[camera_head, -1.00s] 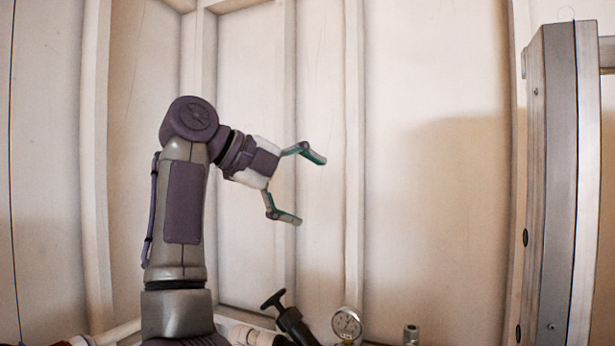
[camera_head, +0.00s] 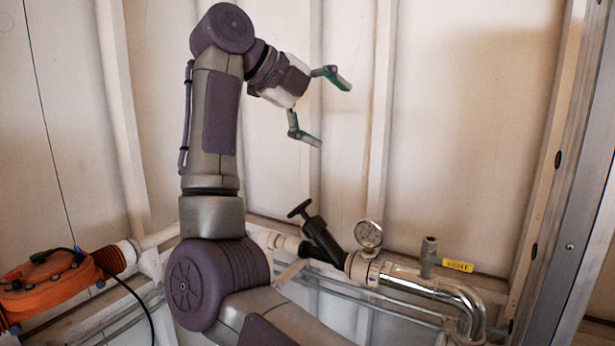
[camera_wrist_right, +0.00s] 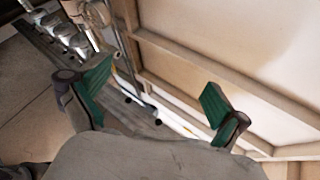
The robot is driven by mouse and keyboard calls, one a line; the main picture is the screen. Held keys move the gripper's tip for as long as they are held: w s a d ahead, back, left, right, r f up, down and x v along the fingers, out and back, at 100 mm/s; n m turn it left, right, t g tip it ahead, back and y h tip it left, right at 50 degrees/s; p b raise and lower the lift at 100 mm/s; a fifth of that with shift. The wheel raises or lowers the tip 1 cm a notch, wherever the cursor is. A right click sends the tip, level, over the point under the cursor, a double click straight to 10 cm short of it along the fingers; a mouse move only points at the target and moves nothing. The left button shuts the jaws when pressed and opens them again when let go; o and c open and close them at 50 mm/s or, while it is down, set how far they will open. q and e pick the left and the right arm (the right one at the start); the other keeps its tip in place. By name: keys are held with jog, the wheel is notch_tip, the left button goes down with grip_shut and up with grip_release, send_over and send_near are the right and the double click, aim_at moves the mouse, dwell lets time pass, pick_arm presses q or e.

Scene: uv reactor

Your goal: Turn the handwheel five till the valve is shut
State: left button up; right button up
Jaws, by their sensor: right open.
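My right gripper (camera_head: 335,117) is open and empty, high in front of the pale wall in the head view. Its two green-padded fingers point right and down, well above the pipework and apart from it. In the right wrist view the spread fingers (camera_wrist_right: 157,85) have nothing between them. A black angled valve with a T-shaped handle (camera_head: 320,237) sits on the pipe below the gripper. I cannot make out a handwheel marked five in either view. My left gripper does not show.
A pressure gauge (camera_head: 368,234) stands on the pipe, right of the black valve. A curved metal pipe (camera_head: 430,286) and a yellow label (camera_head: 458,265) are at right. An orange housing (camera_head: 50,285) with a black cable is at lower left. A metal post (camera_head: 570,200) edges the right side.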

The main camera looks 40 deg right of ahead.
aim_at(302, 206)
jog(key=w+d+f+t+y+p, duration=0.2)
jog(key=w+f+p, duration=0.1)
jog(key=f, duration=0.4)
jog(key=w+d+f+n+t+y+p, duration=0.1)
jog(key=w+f+t+y+p, duration=0.1)
jog(key=w+f, duration=0.3)
jog(key=w+d+f+n+t+y+p, duration=0.1)
jog(key=w+f+p, duration=0.3)
jog(key=f, duration=0.6)
jog(key=shift+w+d+f+t+y+p, duration=0.2)
jog(key=shift+d+t+y, duration=0.1)
jog(key=shift+d+t, duration=0.15)
jog(key=shift+w+d+f+t+y+p, duration=0.1)
jog(key=shift+d+t+y+p, duration=0.1)
jog(key=shift+d+t+y, duration=0.2)
